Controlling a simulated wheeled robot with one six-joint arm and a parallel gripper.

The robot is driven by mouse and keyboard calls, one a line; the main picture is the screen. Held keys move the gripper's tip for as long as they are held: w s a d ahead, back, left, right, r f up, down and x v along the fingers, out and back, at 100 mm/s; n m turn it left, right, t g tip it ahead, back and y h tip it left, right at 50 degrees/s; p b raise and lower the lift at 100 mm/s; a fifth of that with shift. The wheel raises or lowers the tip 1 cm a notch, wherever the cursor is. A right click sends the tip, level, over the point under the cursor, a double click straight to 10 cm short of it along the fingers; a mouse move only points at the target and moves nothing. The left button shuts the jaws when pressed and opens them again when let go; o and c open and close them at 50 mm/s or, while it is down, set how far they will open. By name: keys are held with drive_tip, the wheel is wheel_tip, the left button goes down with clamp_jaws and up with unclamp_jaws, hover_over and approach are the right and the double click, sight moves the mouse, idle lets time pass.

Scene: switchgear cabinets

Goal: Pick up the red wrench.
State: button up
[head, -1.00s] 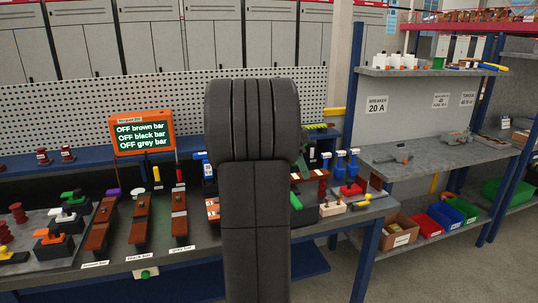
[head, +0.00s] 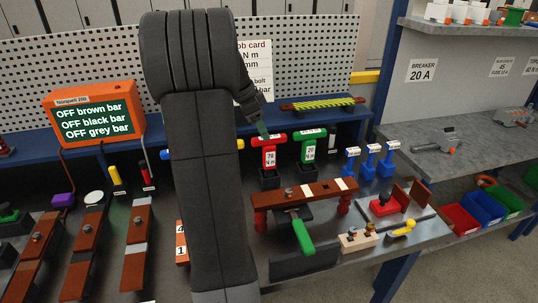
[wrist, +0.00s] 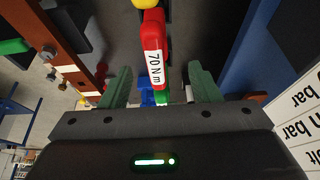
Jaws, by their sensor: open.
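The red wrench (head: 269,152) stands upright in a dark holder on the bench in the head view, with a white "70 N m" label on it. In the wrist view the red wrench (wrist: 153,24) points toward me, its labelled end just ahead of the space between the fingers. My gripper (wrist: 160,86) is open, its two green fingers on either side of that space, with nothing held. In the head view my gripper (head: 263,128) is just above the wrench's top, mostly hidden behind my arm. I cannot tell whether the fingers touch the wrench.
A green wrench (head: 311,146) stands close to the right of the red one. A brown bar on red supports (head: 305,193) lies in front. Blue-handled tools (head: 370,158) stand farther right. A job card (head: 257,75) hangs behind on the perforated panel.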

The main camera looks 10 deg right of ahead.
sight(269, 142)
drive_tip(key=shift+s+d+f, duration=0.15)
drive_tip(key=shift+d+f, duration=0.05)
drive_tip(key=shift+f, duration=0.25)
drive_tip(key=shift+s+d+f, duration=0.1)
drive_tip(key=shift+d+f, duration=0.1)
drive_tip(key=shift+f, duration=0.25)
drive_tip(key=p+x, duration=0.1)
drive_tip(key=x, duration=0.3)
drive_tip(key=shift+f, duration=0.2)
drive_tip(key=shift+c, duration=0.3)
clamp_jaws()
